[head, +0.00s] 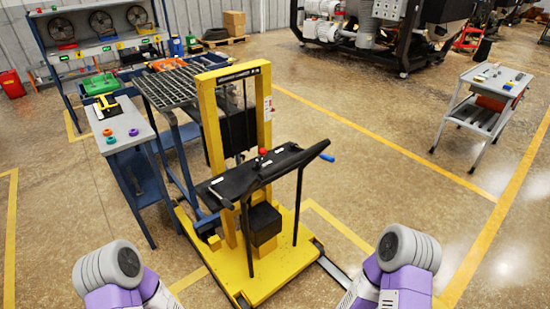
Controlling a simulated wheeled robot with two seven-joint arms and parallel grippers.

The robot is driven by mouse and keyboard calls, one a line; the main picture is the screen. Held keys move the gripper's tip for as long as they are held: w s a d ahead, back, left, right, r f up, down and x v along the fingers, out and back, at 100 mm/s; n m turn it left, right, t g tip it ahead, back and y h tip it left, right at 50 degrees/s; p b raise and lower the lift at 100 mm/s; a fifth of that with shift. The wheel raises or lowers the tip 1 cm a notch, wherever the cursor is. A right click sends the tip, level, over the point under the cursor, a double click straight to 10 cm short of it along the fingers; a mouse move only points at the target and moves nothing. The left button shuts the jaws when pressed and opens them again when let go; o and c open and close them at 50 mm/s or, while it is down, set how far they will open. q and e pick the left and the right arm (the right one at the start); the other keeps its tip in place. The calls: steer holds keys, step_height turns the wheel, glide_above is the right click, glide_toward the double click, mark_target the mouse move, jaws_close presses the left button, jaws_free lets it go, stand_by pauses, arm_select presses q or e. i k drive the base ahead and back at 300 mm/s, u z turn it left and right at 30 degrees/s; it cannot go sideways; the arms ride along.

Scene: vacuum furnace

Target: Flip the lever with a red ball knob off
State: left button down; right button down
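A small red ball knob (263,152) stands near the middle of the black top panel (240,182) of a yellow lift cart. The lever under the knob is too small to make out, and I cannot tell its position. Only purple and grey parts of my two arms show at the bottom left and bottom right. Both grippers are out of the picture, and nothing of mine touches the cart.
A grey side table (122,130) with small coloured rings stands left. A wheeled trolley (480,115) stands right. The floor between cart and trolley is clear.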

mark_target(262, 151)
steer(key=z, duration=0.2)
steer(key=i, duration=1.3)
steer(key=u, duration=0.7)
